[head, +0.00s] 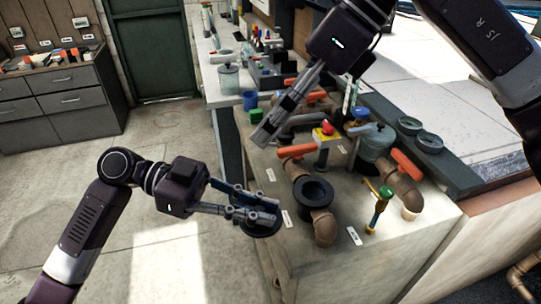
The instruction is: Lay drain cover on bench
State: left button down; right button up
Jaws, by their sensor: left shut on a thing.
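My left gripper (262,212) is shut on a dark round disc, which looks like the drain cover (265,231). The fingers hide part of its top. The gripper holds the disc beside the left front edge of the pale bench (388,254), left of a black open ring fitting (313,192). I cannot tell the disc's exact height against the bench top. My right gripper (268,133) comes down from the top over the bench's left side. Its fingers are seen from the side, so whether they are open is unclear. I see nothing in them.
Small dishes (428,141) sit on the dark ledge. The front right bench top is bare.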

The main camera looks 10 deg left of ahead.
aim_at(261, 209)
pick_arm(q)
jog(key=shift+s, duration=0.1)
pick_arm(e)
jog(key=s+f+n+h, duration=0.2)
jog(key=s+f+h, duration=0.1)
jog(key=s+h, duration=0.25)
jog(key=shift+t+y, duration=0.25)
jog(key=shift+t, duration=0.25)
jog(key=f, duration=0.4)
jog(key=a+f, duration=0.1)
jog(key=f, duration=0.7)
jog(key=shift+s+a, duration=0.25)
jog(key=shift+a, duration=0.15)
jog(key=c, duration=1.3)
pick_arm(q)
jog(key=c, duration=1.8)
grip_release()
